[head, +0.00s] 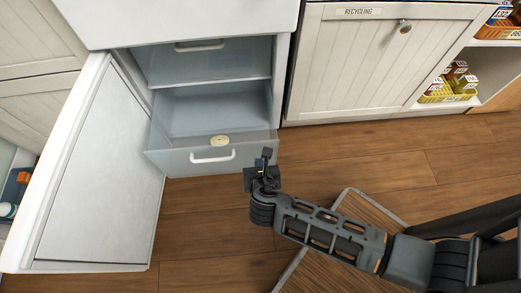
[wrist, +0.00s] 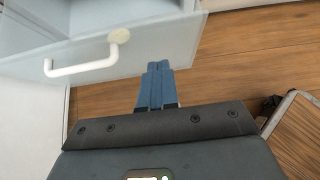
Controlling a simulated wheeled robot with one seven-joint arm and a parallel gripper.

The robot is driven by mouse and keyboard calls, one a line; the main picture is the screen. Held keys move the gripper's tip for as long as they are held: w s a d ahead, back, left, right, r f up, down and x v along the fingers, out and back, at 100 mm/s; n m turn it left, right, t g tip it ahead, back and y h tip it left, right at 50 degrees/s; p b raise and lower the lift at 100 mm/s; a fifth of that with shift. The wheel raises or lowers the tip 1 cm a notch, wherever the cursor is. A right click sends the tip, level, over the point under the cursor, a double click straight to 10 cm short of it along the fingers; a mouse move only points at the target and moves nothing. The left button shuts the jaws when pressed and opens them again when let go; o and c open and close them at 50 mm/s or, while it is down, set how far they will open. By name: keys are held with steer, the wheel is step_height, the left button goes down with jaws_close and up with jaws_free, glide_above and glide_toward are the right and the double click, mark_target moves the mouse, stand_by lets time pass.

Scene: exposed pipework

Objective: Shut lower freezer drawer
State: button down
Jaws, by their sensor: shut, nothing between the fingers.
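The lower freezer drawer (head: 242,154) is pulled out of the white freezer, with a clear front and a white handle (head: 212,156). A small round beige item shows at the drawer front (head: 219,140). The drawer front also shows in the wrist view (wrist: 150,45), with its handle (wrist: 80,64) left of my fingers. My gripper (head: 265,158) is shut and empty, near the right end of the drawer front. In the wrist view my blue fingertips (wrist: 158,68) overlap the lower edge of the front; I cannot tell if they touch it.
The freezer door (head: 100,170) stands wide open on the left. An upper drawer (head: 200,62) sits inside above the lower one. A white recycling cabinet (head: 375,60) is to the right.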

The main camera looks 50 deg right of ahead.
mark_target(257, 143)
steer(key=w+d+f, duration=0.1)
steer(key=w+d+f+b, duration=0.1)
steer(key=w+d, duration=0.1)
steer(key=shift+w+d, duration=0.25)
steer(key=shift+w, duration=0.05)
steer(key=shift+w+d+b, duration=0.3)
steer(key=shift+w+d, duration=0.15)
steer(key=shift+w+d+r, duration=0.1)
steer(key=shift+w+d, duration=0.2)
steer(key=w+d+p, duration=0.2)
steer(key=w+d, duration=1.3)
steer(key=shift+w+d, duration=0.25)
steer(key=shift+d, duration=0.1)
